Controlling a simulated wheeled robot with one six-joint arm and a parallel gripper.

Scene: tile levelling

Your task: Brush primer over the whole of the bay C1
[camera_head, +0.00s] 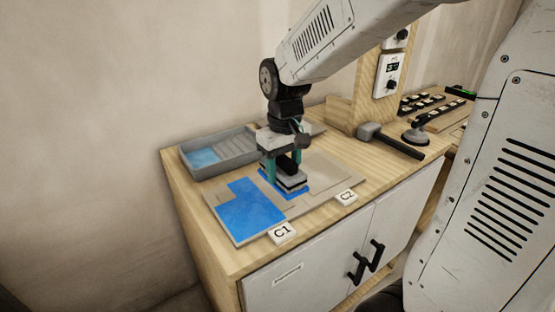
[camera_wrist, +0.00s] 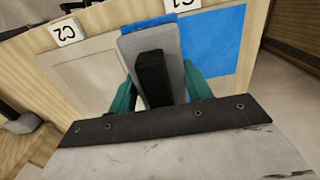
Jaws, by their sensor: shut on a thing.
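My gripper (camera_head: 283,168) is shut on the black handle (camera_wrist: 152,78) of a flat grey brush pad (camera_wrist: 130,45). The pad is low over the board, on the side of bay C1 toward bay C2; whether it touches is unclear. Bay C1 (camera_head: 250,212), behind the C1 label (camera_head: 282,232), is largely bright blue with primer. Blue also shows around the pad's edge. A bare grey strip lies between the main blue area and the pad, and a bare patch shows at the back left. The pad hides part of the surface.
A grey tray (camera_head: 232,146) with a blue primer pool (camera_head: 204,157) stands behind the board. Bay C2 (camera_head: 325,170), with its label (camera_head: 346,196), is bare beige. A mallet (camera_head: 390,139), suction cup (camera_head: 415,134) and wooden post with control boxes (camera_head: 389,75) stand right.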

